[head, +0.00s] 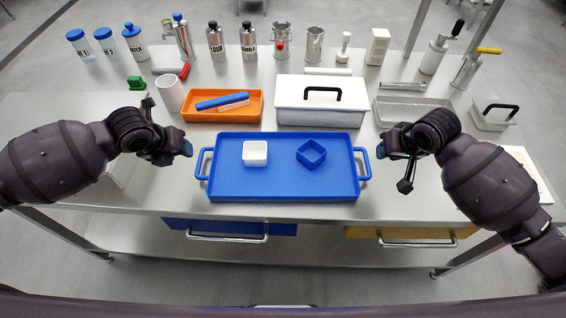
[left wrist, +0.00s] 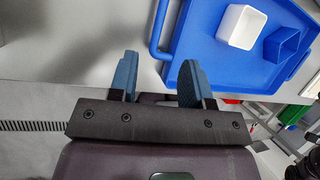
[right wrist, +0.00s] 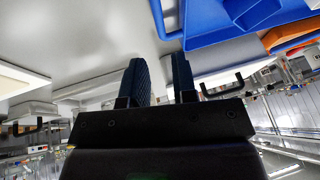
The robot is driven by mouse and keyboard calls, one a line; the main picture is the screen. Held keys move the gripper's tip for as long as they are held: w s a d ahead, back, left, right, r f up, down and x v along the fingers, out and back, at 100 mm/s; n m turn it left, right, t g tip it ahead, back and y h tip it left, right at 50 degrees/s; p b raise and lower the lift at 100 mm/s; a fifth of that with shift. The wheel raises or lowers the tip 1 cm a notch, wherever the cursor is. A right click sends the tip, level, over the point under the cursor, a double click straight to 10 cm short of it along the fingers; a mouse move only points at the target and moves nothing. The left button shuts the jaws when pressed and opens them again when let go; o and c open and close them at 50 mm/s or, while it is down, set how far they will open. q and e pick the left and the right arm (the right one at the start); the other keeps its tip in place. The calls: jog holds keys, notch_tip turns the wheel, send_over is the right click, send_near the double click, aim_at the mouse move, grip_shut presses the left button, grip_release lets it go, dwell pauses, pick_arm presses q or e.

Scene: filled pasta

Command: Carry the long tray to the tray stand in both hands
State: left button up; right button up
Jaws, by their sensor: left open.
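The long blue tray (head: 283,184) lies flat on the steel table, with a loop handle at each end. A white square cup (head: 255,153) and a blue square cup (head: 311,153) stand in it. My left gripper (head: 187,148) is open and empty, just beyond the left handle (head: 203,163). My right gripper (head: 382,151) is open and empty, just beyond the right handle (head: 364,163). The wrist views show nothing between the left fingers (left wrist: 157,75) or the right fingers (right wrist: 160,78). I cannot make out a tray stand.
Behind the tray are an orange tray (head: 190,112) with blue pieces and a white lidded box (head: 320,118). A grey tray (head: 410,108) and a lidded container (head: 492,115) are at the right. Bottles and tools line the back. The table's front edge is clear.

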aim_at(199, 161)
pick_arm(q)
jog(key=shift+s+m, duration=0.1)
jog(key=shift+m, duration=0.4)
pick_arm(e)
jog(key=shift+d, duration=0.1)
pick_arm(q)
jog(key=x, duration=1.1)
jog(key=shift+r, duration=0.1)
pick_arm(e)
jog(key=x, duration=1)
jog(key=shift+w+f, duration=0.2)
jog(key=shift+f, duration=0.15)
pick_arm(q)
jog(key=c, duration=0.3)
pick_arm(e)
jog(key=c, duration=0.4)
pick_arm(q)
grip_shut()
pick_arm(e)
grip_shut()
